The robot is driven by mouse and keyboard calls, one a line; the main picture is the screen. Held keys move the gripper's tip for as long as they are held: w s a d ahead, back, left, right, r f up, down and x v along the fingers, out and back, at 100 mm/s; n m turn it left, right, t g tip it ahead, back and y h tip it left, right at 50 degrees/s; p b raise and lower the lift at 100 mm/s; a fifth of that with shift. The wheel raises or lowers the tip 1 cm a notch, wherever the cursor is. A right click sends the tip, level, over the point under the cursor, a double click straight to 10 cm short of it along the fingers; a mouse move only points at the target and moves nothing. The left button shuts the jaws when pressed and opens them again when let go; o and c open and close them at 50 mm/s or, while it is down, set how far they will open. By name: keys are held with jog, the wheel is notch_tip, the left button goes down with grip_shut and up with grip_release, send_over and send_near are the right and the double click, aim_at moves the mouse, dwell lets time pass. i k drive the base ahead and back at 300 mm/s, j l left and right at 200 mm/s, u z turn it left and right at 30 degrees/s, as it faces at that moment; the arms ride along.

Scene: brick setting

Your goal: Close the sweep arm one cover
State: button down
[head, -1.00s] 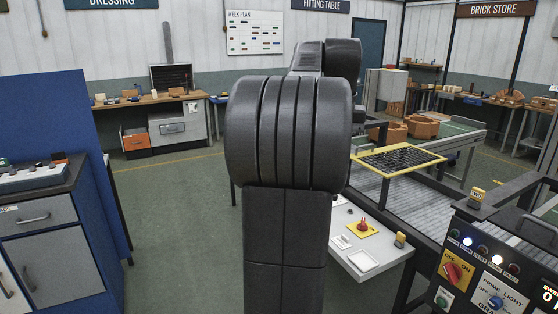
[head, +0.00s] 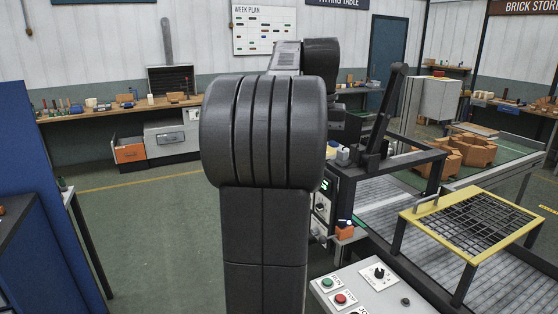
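A yellow-framed black mesh cover (head: 470,228) stands over the roller conveyor at the right in the head view. My own arm fills the middle of the view. My gripper cannot be made out; it is hidden behind the arm or out of view.
A grey control panel (head: 365,288) with green and red buttons and a black knob is at the bottom, right of my arm. The conveyor (head: 400,210) runs beyond it. A blue partition (head: 40,190) stands left. The green floor (head: 160,240) between is clear.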

aim_at(351, 134)
jog(key=i+z, duration=0.1)
jog(key=i, duration=0.5)
jog(key=i+j+z, duration=0.1)
jog(key=i, duration=0.5)
jog(key=i+j+z, duration=0.1)
jog(key=i, duration=0.5)
jog(key=i+j+z, duration=0.25)
jog(key=i+z, duration=0.25)
jog(key=i+j+z, duration=0.8)
jog(key=j+z, duration=0.15)
